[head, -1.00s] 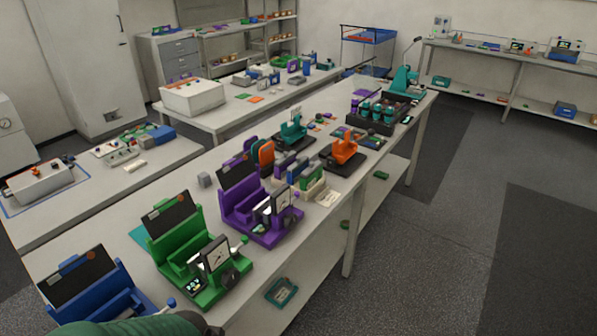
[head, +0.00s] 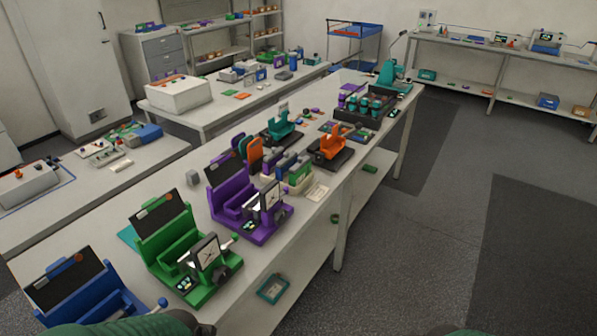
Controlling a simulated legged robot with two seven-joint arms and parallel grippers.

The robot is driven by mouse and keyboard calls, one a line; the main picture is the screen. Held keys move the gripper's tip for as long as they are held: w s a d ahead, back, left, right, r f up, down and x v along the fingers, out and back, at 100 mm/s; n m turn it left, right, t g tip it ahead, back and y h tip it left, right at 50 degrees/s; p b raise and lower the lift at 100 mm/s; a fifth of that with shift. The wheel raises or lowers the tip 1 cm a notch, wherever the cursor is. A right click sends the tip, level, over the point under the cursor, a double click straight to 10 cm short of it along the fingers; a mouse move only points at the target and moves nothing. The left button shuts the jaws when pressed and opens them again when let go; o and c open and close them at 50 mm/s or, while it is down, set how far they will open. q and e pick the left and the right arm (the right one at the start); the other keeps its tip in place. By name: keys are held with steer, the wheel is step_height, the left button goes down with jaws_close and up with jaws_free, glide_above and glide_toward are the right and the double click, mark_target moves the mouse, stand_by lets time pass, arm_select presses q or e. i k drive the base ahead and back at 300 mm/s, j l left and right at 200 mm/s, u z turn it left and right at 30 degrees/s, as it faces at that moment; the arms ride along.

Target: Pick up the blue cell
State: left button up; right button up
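A small rack (head: 296,184) of upright flat cells stands mid-bench, right of the purple cycler (head: 240,205). Its cells look grey, dark blue and green (head: 301,173). They are too small to tell surely which one is the blue cell. A green cycler (head: 185,250) and a blue cycler (head: 75,295) stand nearer to me, each with a dark tilted back panel. Neither of my grippers is in view; only dark green rounded parts, likely my arms, show at the bottom edge.
An orange stand (head: 332,147) and a teal stand (head: 280,125) sit beyond the rack. A dark tray with teal items (head: 365,110) is farther back. Side benches stand left and at the back wall (head: 500,55). The floor right of the bench (head: 420,240) is clear.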

mark_target(281, 174)
steer(key=i+l+u, duration=0.15)
steer(key=i+l, duration=0.2)
steer(key=i+l+u, duration=0.2)
steer(key=i+l, duration=0.15)
steer(key=l, duration=0.15)
